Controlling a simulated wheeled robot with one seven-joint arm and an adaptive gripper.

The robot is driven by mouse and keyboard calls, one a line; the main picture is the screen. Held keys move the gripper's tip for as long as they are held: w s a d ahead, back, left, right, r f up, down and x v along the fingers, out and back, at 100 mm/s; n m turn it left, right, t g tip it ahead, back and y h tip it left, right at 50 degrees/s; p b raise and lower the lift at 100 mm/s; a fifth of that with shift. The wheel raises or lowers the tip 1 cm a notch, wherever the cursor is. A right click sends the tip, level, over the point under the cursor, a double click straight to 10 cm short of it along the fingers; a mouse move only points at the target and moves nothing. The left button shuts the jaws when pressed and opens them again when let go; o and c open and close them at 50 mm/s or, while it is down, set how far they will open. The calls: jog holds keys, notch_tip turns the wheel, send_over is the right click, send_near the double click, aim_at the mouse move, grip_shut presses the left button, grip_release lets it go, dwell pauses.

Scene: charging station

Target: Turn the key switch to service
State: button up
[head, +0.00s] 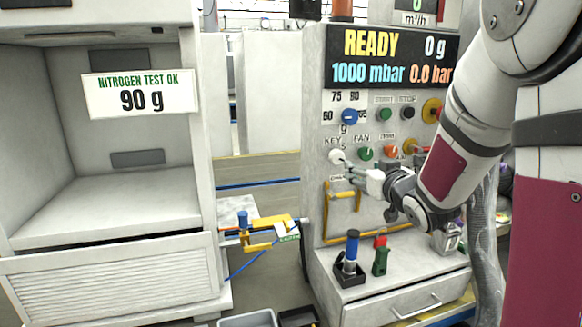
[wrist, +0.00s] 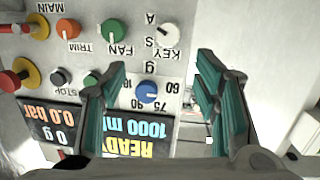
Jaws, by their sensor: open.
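The key switch (head: 336,156) is a round white knob under a KEY label, at the left edge of the grey control panel. In the wrist view, which shows the panel upside down, the white key switch (wrist: 167,36) is at the top, with letters A and S beside it. Its pointer direction is too small to read surely. My gripper (head: 345,171) is in front of the panel, just below and right of the knob in the head view. In the wrist view my gripper (wrist: 162,78) has its green-padded fingers apart with nothing between them; the knob lies beyond the fingertips.
A green FAN knob (head: 366,154), an orange TRIM knob (head: 391,152) and a blue selector (head: 349,116) are close by. The display (head: 390,58) reads READY. An open cabinet (head: 110,200) is at left.

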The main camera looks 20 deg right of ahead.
aim_at(338, 158)
jog(key=shift+n+t+y, duration=0.6)
jog(key=shift+t+y, duration=0.1)
jog(key=shift+y, duration=0.2)
jog(key=w, duration=0.5)
jog(key=w+f+b, duration=0.1)
jog(key=w, duration=0.4)
jog(key=w+f, duration=0.1)
jog(key=w, duration=0.4)
jog(key=shift+w+d+f, duration=0.15)
jog(key=shift+w+f, duration=0.05)
jog(key=shift+w, duration=0.2)
jog(key=c, duration=1.1)
